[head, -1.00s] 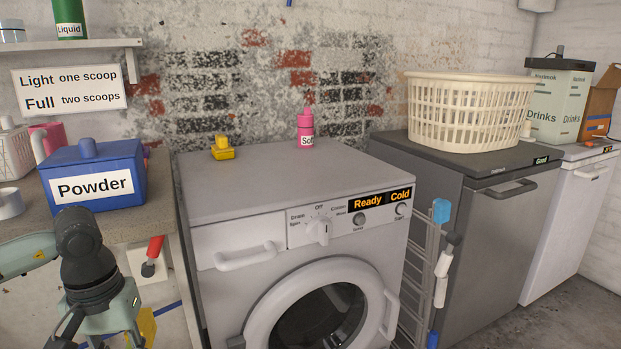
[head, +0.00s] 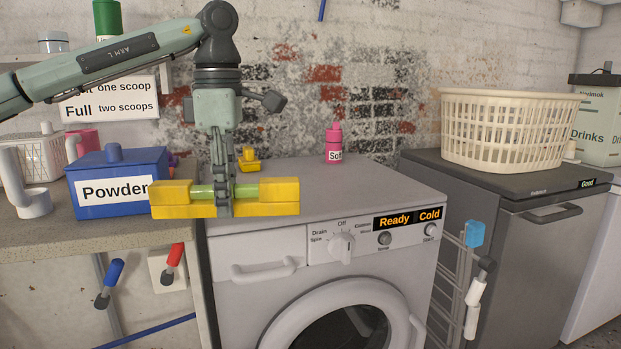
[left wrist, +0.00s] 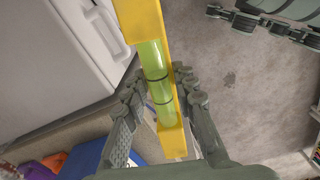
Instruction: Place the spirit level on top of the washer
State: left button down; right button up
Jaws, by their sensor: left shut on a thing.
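The yellow spirit level (head: 270,197) with a green vial is held level in the head view, in front of the washer's left front edge and the counter. It also shows in the left wrist view (left wrist: 143,22), running between the fingers. My left gripper (head: 224,200) points down and is shut on the middle of the level. The white washer (head: 380,195) has a mostly bare flat top, and its display reads Ready and Cold. The level looks higher than the washer top and nearer to me. My right gripper is not in view.
On the washer top, a small yellow object (head: 249,163) and a pink bottle (head: 333,144) stand at the back. A blue Powder box (head: 115,185) is on the counter at left. A grey appliance with a cream basket (head: 508,130) stands at right.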

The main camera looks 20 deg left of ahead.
aim_at(334, 201)
jog(key=i, duration=0.9)
